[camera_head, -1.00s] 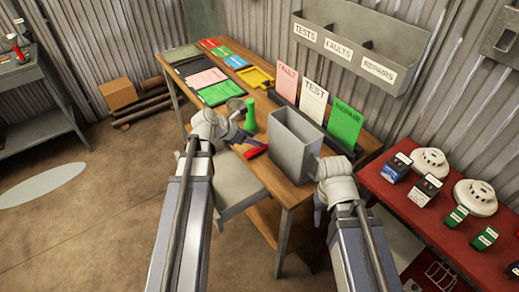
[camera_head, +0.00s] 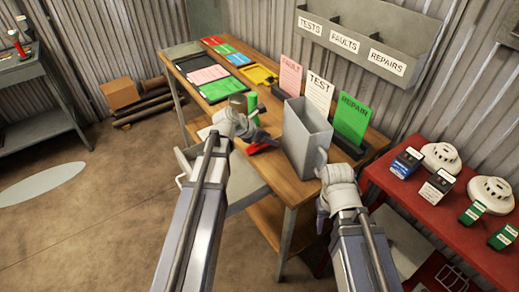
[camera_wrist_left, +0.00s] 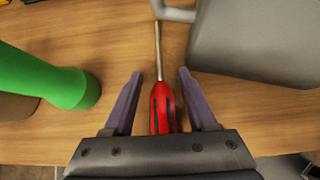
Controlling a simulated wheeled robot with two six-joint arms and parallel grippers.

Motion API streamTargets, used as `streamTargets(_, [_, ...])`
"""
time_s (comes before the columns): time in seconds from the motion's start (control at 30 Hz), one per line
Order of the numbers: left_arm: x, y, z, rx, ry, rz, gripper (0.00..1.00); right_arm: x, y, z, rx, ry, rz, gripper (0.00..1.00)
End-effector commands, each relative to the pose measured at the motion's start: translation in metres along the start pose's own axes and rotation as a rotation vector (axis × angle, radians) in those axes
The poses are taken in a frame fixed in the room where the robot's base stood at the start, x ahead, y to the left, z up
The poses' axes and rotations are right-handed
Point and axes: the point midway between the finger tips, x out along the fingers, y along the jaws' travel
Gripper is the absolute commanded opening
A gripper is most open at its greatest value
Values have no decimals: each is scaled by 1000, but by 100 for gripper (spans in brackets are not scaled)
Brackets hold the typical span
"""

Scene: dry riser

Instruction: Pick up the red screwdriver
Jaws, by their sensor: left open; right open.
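The red screwdriver (camera_wrist_left: 162,108) lies on the wooden table (camera_wrist_left: 125,35), its metal shaft pointing away in the left wrist view. Its red handle also shows in the head view (camera_head: 262,147), partly covered by my left gripper. My left gripper (camera_wrist_left: 160,72) is open, with one finger on each side of the screwdriver in the picture. Gaps show between the fingers and the handle; the height above the table is hard to tell. My right gripper (camera_head: 322,220) is open and empty, by the table's front right corner; its fingers are mostly hidden.
A grey open box (camera_head: 306,138) stands just right of the screwdriver. A green object (camera_wrist_left: 60,80) stands to the left. Cards and trays fill the back of the table.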

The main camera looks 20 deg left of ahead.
Motion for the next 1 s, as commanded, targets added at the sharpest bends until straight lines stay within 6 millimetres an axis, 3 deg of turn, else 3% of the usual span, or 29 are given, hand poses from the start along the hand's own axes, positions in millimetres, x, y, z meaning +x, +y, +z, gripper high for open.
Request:
streamTargets(0.1, [-1, 0, 1, 0, 0, 0, 56, -1, 0, 0, 0, 0, 0, 50])
streamTargets(0.6, [-1, 0, 0, 0, 1, 0, 0, -1, 0, 0, 0, 0, 0, 50])
streamTargets(1.0, [-1, 0, -1, 1, 3, -1, 0, -1, 0, 0, 0, 0, 0, 50])
